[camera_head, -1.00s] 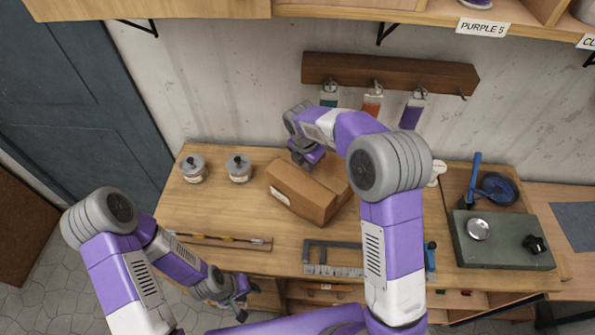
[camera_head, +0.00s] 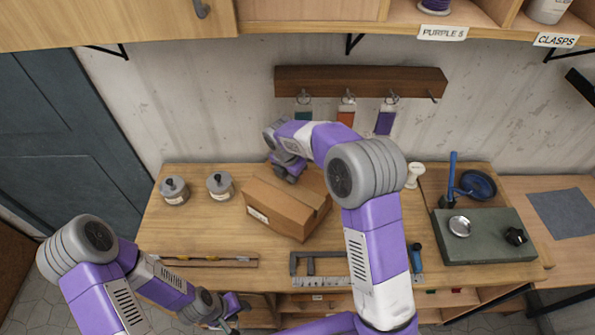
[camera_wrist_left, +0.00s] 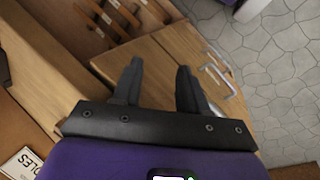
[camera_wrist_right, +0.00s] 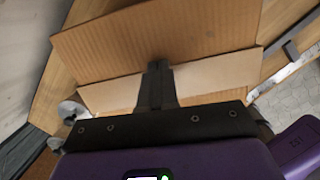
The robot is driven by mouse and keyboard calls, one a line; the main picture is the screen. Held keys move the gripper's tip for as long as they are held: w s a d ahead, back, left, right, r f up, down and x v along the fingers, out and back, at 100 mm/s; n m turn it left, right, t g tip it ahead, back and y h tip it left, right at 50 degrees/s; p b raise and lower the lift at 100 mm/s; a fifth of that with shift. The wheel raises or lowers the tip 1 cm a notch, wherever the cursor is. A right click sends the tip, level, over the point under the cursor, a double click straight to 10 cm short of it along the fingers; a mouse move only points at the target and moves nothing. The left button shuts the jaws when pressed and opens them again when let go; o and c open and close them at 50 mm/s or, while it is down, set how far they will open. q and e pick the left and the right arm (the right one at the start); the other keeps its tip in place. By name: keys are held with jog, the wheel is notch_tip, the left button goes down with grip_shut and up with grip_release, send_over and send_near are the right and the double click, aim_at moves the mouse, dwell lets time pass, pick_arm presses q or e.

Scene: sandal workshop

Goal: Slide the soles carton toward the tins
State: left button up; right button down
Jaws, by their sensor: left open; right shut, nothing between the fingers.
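The soles carton (camera_head: 284,207) is a brown cardboard box with a small white label, sitting turned at an angle on the workbench. Two grey lidded tins (camera_head: 174,190) and (camera_head: 220,186) stand to its left, with a gap between the nearer tin and the carton. My left gripper (camera_wrist_left: 158,75) is open and empty, low at the bench's front edge (camera_head: 238,304).
A green slab (camera_head: 484,238) with small items is at the right. Hooks with coloured tags (camera_head: 346,114) hang above the back. Bench space between tins and carton is clear.

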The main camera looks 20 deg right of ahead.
aim_at(284, 191)
jog(key=s+a, duration=0.1)
jog(key=a, duration=0.1)
jog(key=s+a+f, duration=0.1)
jog(key=s, duration=0.1)
jog(key=shift+a, duration=0.35)
jog(key=shift+d, duration=0.1)
jog(key=shift+r, duration=0.1)
jog(key=shift+w+r+p, duration=0.1)
jog(key=shift+r+p, duration=0.65)
jog(key=shift+p, duration=0.05)
jog(key=shift+a, duration=0.3)
jog(key=s+a+b, duration=0.1)
jog(key=s+a, duration=0.6)
jog(key=a, duration=0.2)
jog(key=shift+b, duration=0.35)
